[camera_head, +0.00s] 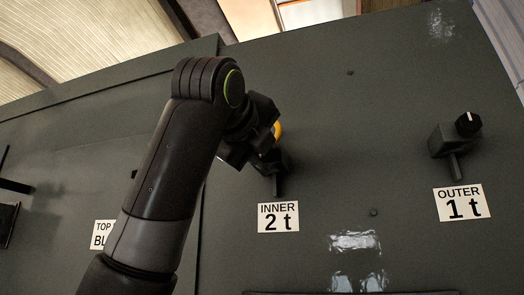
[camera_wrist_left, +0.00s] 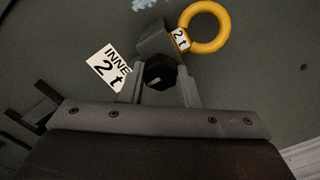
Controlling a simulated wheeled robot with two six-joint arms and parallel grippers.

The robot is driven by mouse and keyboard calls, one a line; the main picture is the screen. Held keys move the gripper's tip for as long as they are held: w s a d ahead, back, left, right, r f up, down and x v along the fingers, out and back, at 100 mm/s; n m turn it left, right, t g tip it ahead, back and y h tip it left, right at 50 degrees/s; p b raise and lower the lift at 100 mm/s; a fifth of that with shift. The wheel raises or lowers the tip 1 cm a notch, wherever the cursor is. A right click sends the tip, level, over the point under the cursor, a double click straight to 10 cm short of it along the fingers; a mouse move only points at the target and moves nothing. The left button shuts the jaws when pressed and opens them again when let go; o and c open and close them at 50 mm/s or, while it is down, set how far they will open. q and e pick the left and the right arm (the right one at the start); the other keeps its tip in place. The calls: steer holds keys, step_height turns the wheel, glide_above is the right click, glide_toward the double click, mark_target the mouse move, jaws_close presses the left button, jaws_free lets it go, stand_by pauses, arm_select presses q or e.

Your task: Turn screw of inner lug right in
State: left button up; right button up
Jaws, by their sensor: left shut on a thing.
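The inner lug (camera_head: 278,165) is a dark block on the grey-green panel, above the label "INNER 2 t" (camera_head: 278,217). A yellow ring with a "2 t" tag is at the lug; it shows clearly in the left wrist view (camera_wrist_left: 222,40) and partly in the head view (camera_head: 278,130). My left gripper (camera_head: 252,142) is at the lug from the upper left. In the left wrist view, its fingers are shut on the lug's dark screw knob (camera_wrist_left: 160,72), which bears a pale mark. My gripper hides the knob in the head view. My right gripper is out of view.
The outer lug (camera_head: 448,142), with a black white-marked knob (camera_head: 468,124), stands to the right above the label "OUTER 1 t" (camera_head: 462,202). Another label (camera_head: 103,234) is partly hidden behind my left arm. The panel between both lugs is clear.

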arm_select(q)
steer(key=shift+d+f, duration=0.1)
steer(key=shift+f, duration=0.15)
steer(key=o, duration=0.7)
steer(key=shift+o, duration=1.4)
steer(key=shift+s+a+r, duration=0.25)
steer(key=b+v, duration=0.7)
steer(key=v, duration=1)
steer(key=shift+s+b, duration=0.25)
steer(key=shift+b, duration=0.05)
steer(key=shift+w, duration=0.1)
